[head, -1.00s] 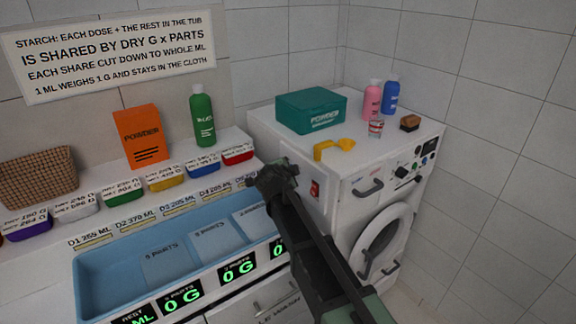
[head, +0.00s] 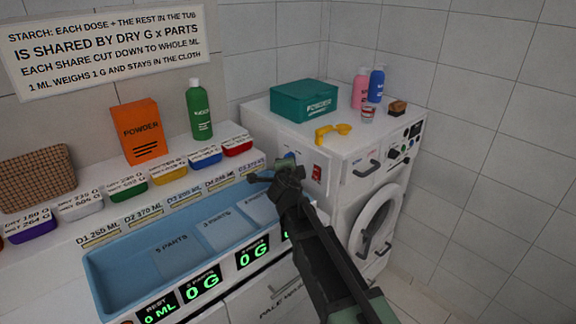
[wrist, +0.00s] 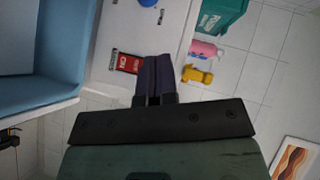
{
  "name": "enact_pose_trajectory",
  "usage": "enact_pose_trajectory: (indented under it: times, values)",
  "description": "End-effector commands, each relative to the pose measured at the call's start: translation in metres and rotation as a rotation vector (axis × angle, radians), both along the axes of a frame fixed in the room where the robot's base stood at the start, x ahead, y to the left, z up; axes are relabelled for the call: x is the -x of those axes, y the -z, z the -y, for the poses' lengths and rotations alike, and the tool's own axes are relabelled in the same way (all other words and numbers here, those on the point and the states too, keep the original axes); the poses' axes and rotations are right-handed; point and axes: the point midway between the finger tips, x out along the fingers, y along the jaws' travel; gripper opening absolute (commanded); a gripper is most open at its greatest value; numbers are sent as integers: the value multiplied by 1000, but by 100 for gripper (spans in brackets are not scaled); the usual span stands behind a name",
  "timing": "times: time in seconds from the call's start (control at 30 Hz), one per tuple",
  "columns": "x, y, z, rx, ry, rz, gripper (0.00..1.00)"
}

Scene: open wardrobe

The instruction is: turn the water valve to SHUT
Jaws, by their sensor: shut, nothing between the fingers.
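A small blue knob (head: 288,157), which looks like the water valve, sits on the white side panel of the washing machine, partly hidden behind my gripper. In the wrist view a blue round part (wrist: 148,3) shows at the top edge, cut off by the frame. I cannot read its setting. My gripper (head: 280,180) is in front of and just below the knob, over the right end of the tub. Its fingers are together and empty in the wrist view (wrist: 153,68). They appear apart from the knob.
A red switch (head: 317,172) is on the same panel, right of the knob, and close to my fingers in the wrist view (wrist: 128,63). The blue tub (head: 110,278) lies left. The washing machine (head: 348,205) carries a teal box (head: 304,100) and yellow scoop (head: 333,131).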

Motion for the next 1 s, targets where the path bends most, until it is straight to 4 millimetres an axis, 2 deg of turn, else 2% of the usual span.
enact_pose_trajectory:
  times: [0.17, 0.27, 0.37, 0.7, 0.83, 1.0]
  values:
    - [-5, 1, 0, -2, 3, -1, 0]
    - [-15, 5, 0, -2, 4, -1, 0]
    - [-31, 10, 1, -2, 5, -2, 0]
    - [-102, 30, 1, -2, 4, -2, 0]
    - [-116, 39, -16, 1, 3, -2, 0]
    - [-123, 42, -25, -1, 4, -3, 0]
